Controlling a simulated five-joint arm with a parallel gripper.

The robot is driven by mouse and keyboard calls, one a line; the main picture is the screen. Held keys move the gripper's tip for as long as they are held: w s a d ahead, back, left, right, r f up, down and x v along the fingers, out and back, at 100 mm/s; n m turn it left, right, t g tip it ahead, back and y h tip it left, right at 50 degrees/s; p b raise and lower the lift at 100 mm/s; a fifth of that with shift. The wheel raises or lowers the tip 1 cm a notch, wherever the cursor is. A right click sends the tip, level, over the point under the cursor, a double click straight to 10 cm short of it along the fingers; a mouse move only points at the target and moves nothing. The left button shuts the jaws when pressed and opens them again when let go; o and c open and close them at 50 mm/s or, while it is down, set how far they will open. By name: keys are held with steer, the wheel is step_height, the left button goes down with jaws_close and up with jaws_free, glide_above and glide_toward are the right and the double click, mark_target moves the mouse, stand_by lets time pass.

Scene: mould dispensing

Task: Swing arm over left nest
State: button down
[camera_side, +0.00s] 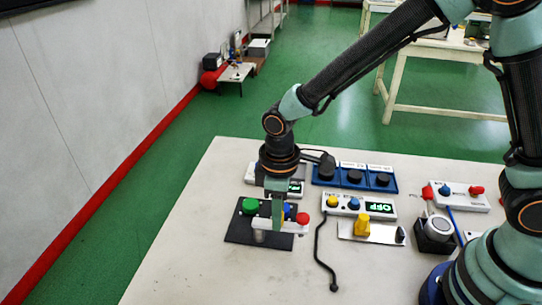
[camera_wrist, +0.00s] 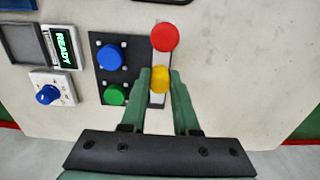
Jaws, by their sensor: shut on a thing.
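My gripper (camera_side: 277,216) points down at a white bar (camera_side: 292,226) with a red knob (camera_side: 303,218) at its right end. In the wrist view the green fingers (camera_wrist: 160,84) are closed on a yellow knob (camera_wrist: 160,77) on this bar; the red knob (camera_wrist: 164,37) lies just beyond. The bar runs along one edge of a black plate (camera_side: 238,231), near a grey post (camera_side: 258,237). The plate bears a green round piece (camera_side: 250,206) and a blue one (camera_side: 287,211), both beside the bar in the wrist view. Which nest is left is not marked.
A panel reading READY (camera_wrist: 64,47) and a box with a blue knob (camera_wrist: 48,94) stand beside the plate.

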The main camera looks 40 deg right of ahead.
steer(key=shift+w+n, duration=0.1)
steer(key=shift+n, duration=0.2)
steer(key=n, duration=0.1)
steer(key=w+n, duration=0.1)
steer(key=n, duration=0.1)
steer(key=shift+d, duration=0.4)
steer(key=n, duration=0.1)
steer(key=w+n, duration=0.1)
steer(key=n, duration=0.1)
steer(key=shift+d, duration=0.1)
steer(key=n, duration=0.1)
steer(key=w+n, duration=0.1)
steer(key=n, duration=0.1)
steer(key=shift+w+n, duration=0.1)
steer(key=shift+n, duration=0.2)
steer(key=shift+w+n, duration=0.25)
steer(key=shift+n, duration=0.4)
steer(key=shift+w+n, duration=0.2)
steer(key=shift+n, duration=0.45)
steer(key=c, duration=0.7)
jaws_free()
steer(key=shift+o, duration=0.2)
